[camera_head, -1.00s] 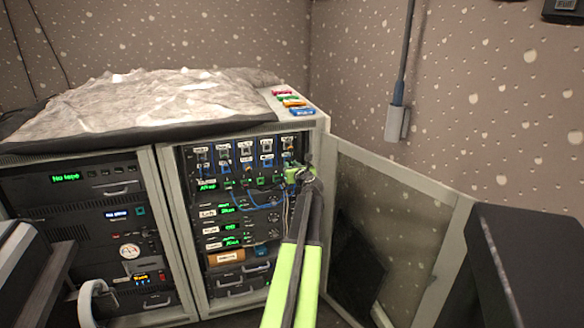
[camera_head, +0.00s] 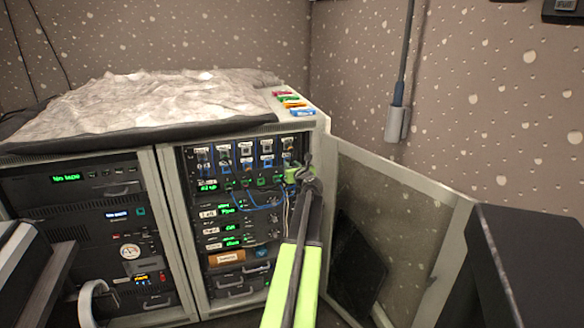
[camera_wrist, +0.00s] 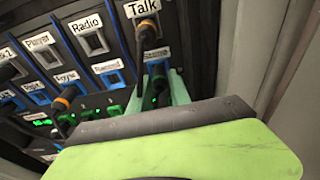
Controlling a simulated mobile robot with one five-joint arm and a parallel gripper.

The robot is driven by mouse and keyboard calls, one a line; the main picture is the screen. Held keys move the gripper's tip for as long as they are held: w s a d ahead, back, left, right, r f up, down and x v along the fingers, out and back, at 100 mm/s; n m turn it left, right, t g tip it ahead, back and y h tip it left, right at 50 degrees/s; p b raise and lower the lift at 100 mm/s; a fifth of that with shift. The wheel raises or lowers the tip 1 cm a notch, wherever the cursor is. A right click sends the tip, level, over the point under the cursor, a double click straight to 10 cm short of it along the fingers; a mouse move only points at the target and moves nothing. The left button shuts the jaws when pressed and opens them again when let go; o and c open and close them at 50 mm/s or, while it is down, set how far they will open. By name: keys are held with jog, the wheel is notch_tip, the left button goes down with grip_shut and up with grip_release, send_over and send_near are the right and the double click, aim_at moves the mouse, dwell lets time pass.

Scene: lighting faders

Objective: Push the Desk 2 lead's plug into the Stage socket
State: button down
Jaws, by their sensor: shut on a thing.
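My gripper (camera_head: 298,175) is at the upper right of the patch panel (camera_head: 237,166) in the right rack. In the wrist view its green fingers (camera_wrist: 155,95) are shut around a dark plug (camera_wrist: 157,81), which I take as the Desk 2 lead's plug. The plug is right under a blue label (camera_wrist: 156,54) in the lower row, below Talk; its text is blurred but looks like it starts with S, perhaps Stage. The socket there is hidden behind the plug and fingers. I cannot tell whether the plug is seated or just in front. The lead is mostly hidden.
Another plug with an orange ring (camera_wrist: 147,32) sits in the Talk socket just above my fingers. More plugged leads (camera_wrist: 65,98) are to the left, and blue cables (camera_head: 262,203) hang below. The open rack door (camera_head: 400,220) stands close on the right.

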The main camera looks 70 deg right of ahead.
jog(key=shift+w+d, duration=0.1)
jog(key=shift+d, duration=0.05)
jog(key=c, duration=1.1)
grip_release()
jog(key=p+v, duration=0.3)
jog(key=v, duration=1.4)
jog(key=shift+a, duration=0.2)
jog(key=shift+r, duration=0.1)
